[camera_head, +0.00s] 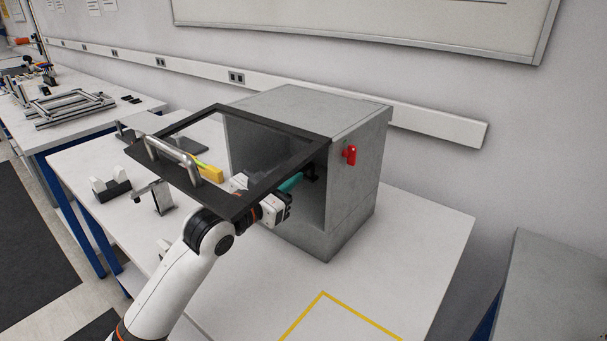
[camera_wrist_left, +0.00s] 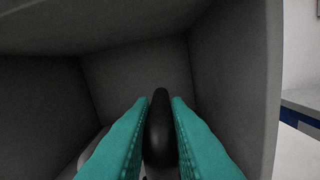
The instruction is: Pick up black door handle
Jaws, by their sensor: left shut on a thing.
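The black door handle (camera_wrist_left: 160,128) is a dark rounded piece between the two teal fingers in the left wrist view. In the head view a small dark part (camera_head: 313,171) shows at the fingertips, inside the grey box (camera_head: 355,195). My left gripper (camera_head: 292,182) reaches into the box's open front, its fingers (camera_wrist_left: 158,112) shut on the black handle. The box's glass door (camera_head: 272,182), with a black frame and a metal bar handle (camera_head: 172,157), stands open over my left wrist and partly hides it. My right gripper is not in view.
A red knob (camera_head: 350,154) sticks out of the box's right side. The white table (camera_head: 420,225) has clear room at the front right, with a yellow outline (camera_head: 323,293). A black-and-white holder (camera_head: 110,186) and other small items lie on the left.

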